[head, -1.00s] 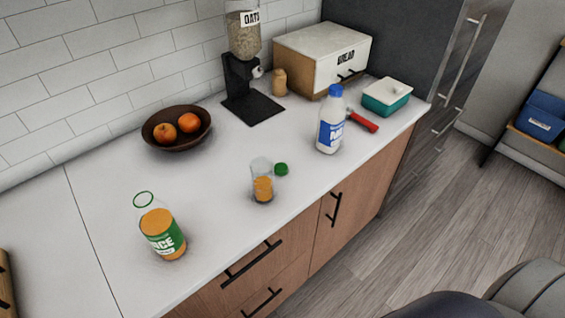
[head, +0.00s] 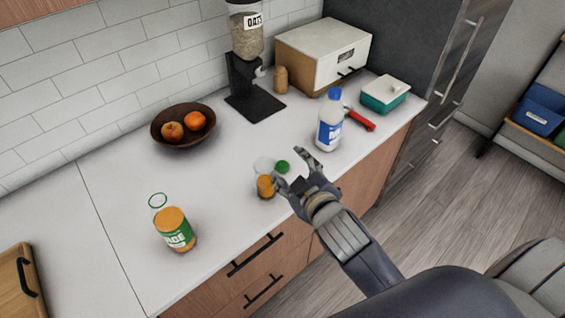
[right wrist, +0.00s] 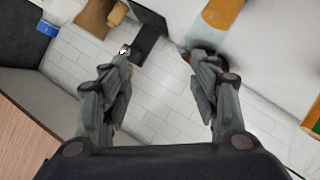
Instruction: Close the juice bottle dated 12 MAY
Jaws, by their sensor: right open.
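The juice bottle (head: 173,229) stands upright on the counter at the left in the head view. It holds orange juice and its green-ringed mouth is open; its date is not legible. A green cap (head: 282,166) lies on the counter beside a small glass (head: 265,184) part filled with orange liquid. My right gripper (head: 291,170) is open and empty, at the counter's front edge close by the cap and glass. In the right wrist view its two fingers (right wrist: 159,60) are spread apart. My left gripper is not in view.
A milk bottle (head: 329,122) with a blue cap stands right of the glass, near a red-handled object (head: 361,119). A fruit bowl (head: 183,139), oats dispenser (head: 248,85) and bread box (head: 322,62) stand behind. The counter between juice bottle and glass is clear.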

